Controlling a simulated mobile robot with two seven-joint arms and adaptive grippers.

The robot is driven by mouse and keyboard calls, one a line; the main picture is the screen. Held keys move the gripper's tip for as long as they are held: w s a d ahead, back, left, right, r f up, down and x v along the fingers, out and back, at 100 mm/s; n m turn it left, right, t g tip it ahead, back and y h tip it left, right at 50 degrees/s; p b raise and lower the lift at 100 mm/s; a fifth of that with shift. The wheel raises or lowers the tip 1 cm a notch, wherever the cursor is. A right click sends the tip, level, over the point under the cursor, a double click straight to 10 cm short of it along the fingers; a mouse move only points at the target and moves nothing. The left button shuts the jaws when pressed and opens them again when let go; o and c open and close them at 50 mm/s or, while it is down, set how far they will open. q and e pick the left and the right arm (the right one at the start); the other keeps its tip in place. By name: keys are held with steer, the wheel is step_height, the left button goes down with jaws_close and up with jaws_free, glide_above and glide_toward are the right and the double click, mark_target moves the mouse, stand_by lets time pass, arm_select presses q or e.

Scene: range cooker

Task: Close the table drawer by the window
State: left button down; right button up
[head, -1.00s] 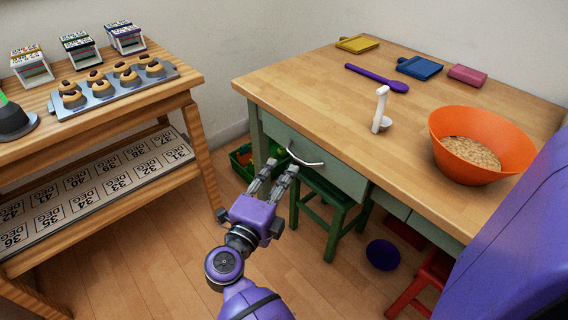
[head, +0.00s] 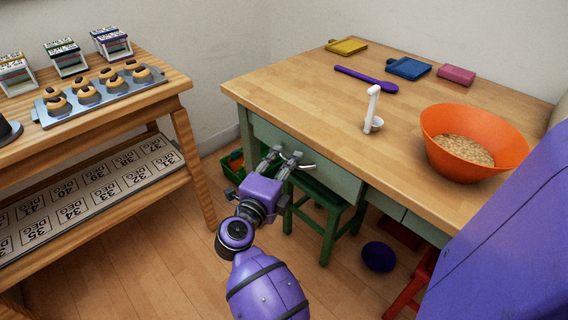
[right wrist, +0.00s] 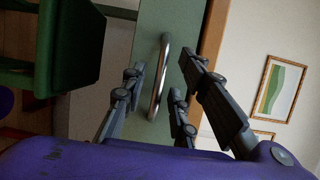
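The table drawer has a pale green front (head: 335,182) just under the wooden tabletop (head: 290,95). I cannot tell how far it stands out. Its curved metal handle (right wrist: 158,75) shows clearly in the right wrist view; in the head view it is partly hidden by my fingers. My right gripper (head: 283,158) is at the handle, fingers pointing at the drawer front. In the right wrist view my right gripper (right wrist: 160,82) is open, with the handle between its spread fingers. I cannot tell whether they touch it. My left gripper is not in view.
A green stool (head: 328,215) stands under the drawer, and a green crate (head: 232,165) is behind my gripper. A wooden shelf unit (head: 190,140) stands to the left. An orange bowl (head: 445,120) and a white stand (head: 370,110) are on the tabletop.

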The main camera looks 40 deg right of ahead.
jaws_close()
